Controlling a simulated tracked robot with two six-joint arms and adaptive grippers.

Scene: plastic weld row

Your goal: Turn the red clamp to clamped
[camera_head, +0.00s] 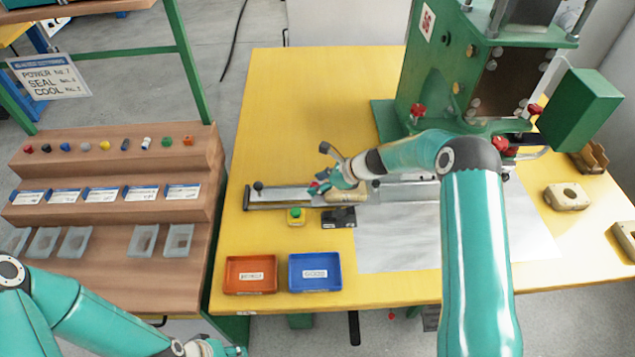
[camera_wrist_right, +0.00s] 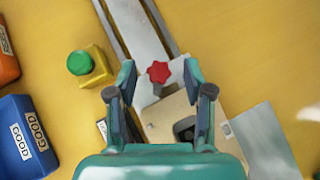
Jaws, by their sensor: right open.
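The red clamp (camera_wrist_right: 158,72) is a star-shaped knob on a light tan block (camera_wrist_right: 170,118), seen in the right wrist view. A little of its red also shows in the head view, at the gripper's left. My right gripper (camera_wrist_right: 158,82) is open, with one finger on each side of the knob in the picture. I cannot tell whether either finger touches it. In the head view my right gripper (camera_head: 326,184) is over the metal rail (camera_head: 285,196) and partly hides the block. My left gripper (camera_head: 218,347) is low at the bottom edge, partly cut off.
A yellow box with a green button (camera_head: 296,215) stands in front of the rail. A red tray (camera_head: 250,288) and a blue tray (camera_head: 315,286) sit at the table's front. A green machine (camera_head: 440,75) with red knobs stands behind. The table's back left is clear.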

